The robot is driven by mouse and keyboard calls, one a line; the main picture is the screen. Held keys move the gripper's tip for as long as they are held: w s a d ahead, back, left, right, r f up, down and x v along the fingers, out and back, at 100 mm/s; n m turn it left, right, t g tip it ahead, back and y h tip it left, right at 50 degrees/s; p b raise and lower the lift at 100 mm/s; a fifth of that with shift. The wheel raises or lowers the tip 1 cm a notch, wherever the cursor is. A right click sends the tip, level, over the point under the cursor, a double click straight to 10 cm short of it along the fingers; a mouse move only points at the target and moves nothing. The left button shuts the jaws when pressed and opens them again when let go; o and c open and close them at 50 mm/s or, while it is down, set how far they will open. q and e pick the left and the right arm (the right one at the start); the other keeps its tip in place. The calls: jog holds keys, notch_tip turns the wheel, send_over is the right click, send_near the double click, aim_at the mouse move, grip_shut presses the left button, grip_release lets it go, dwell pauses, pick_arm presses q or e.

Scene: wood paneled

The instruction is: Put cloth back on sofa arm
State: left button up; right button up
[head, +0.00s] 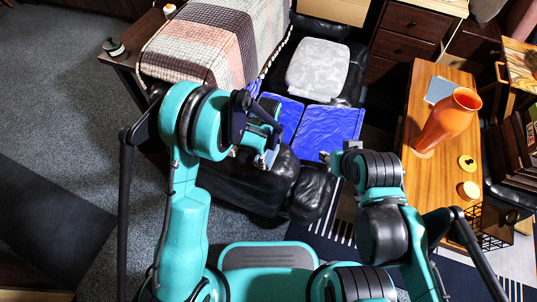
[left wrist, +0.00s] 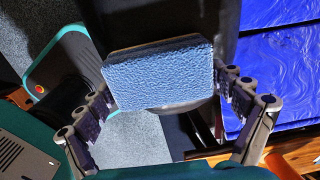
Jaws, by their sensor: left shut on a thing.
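The cloth (left wrist: 160,78) is a light blue, rough-textured folded block. In the left wrist view it sits between the two fingers of my left gripper (left wrist: 165,90), which is shut on it. In the head view my left gripper (head: 265,155) is over the near side of the black sofa, and the arm hides most of the cloth. The black sofa arm (head: 240,188) lies just below it; I cannot tell whether the cloth touches it. Blue seat cushions (head: 330,125) also show in the left wrist view (left wrist: 270,70). My right gripper (head: 332,157) is near the cushions' front edge; its fingers are unclear.
A striped blanket (head: 205,45) covers the thing behind the left arm. A grey-white pillow (head: 318,68) lies at the sofa's far end. A wooden table (head: 415,105) with an orange vase (head: 450,118) stands to the right. Grey carpet (head: 60,85) is open at left.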

pick_arm(q)
jog(key=shift+r, duration=0.1)
jog(key=shift+f, duration=0.2)
jog(key=o, duration=0.8)
jog(key=shift+c, duration=0.2)
jog(key=shift+r, duration=0.15)
